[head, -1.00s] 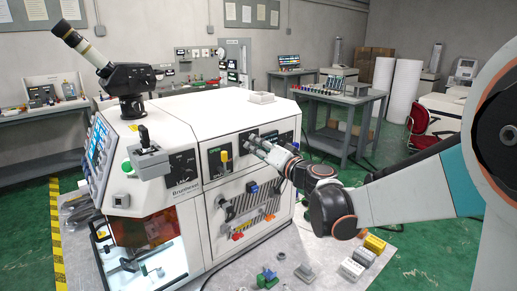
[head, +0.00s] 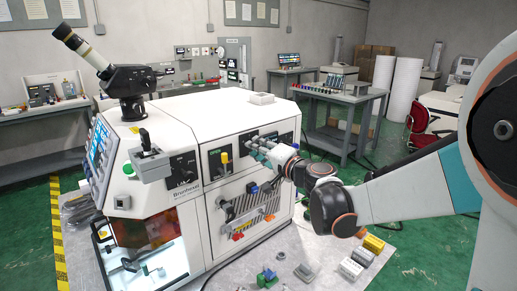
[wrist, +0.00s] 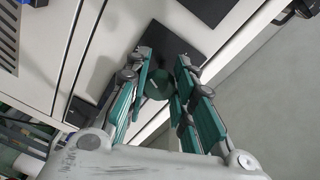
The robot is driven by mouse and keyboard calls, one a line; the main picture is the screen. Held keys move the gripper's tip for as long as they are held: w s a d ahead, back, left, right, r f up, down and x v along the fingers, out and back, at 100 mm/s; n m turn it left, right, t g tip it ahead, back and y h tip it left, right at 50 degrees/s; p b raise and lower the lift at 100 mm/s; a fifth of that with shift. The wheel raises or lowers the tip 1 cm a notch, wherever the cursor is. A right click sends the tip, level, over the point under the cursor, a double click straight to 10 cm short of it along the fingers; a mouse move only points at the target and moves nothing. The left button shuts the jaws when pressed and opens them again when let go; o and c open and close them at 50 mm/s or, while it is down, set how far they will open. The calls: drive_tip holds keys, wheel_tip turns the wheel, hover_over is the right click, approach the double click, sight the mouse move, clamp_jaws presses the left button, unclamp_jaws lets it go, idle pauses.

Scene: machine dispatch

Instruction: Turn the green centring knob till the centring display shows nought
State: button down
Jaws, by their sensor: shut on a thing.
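The white machine (head: 190,107) stands on the bench, with dark control panels on its side. My gripper (head: 256,142) reaches from the right to a dark panel on that side. In the wrist view my gripper (wrist: 158,82) has its teal-padded fingers on either side of the dark green knob (wrist: 156,86) and is shut on it. The knob sits in front of a dark panel (wrist: 168,48). In the head view the fingers hide the knob. I cannot make out a centring reading in either view.
A yellow knob (head: 224,157) is on the panel to the left of my gripper. Below is a striped panel (head: 247,203) with handles. Small blocks, one of them yellow (head: 373,244), lie on the grey bench top (head: 325,235). A joystick box (head: 150,163) juts out at the left.

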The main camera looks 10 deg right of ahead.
drive_tip(key=c, duration=1.3)
unclamp_jaws()
drive_tip(key=shift+c, duration=0.2)
drive_tip(key=shift+s, duration=0.1)
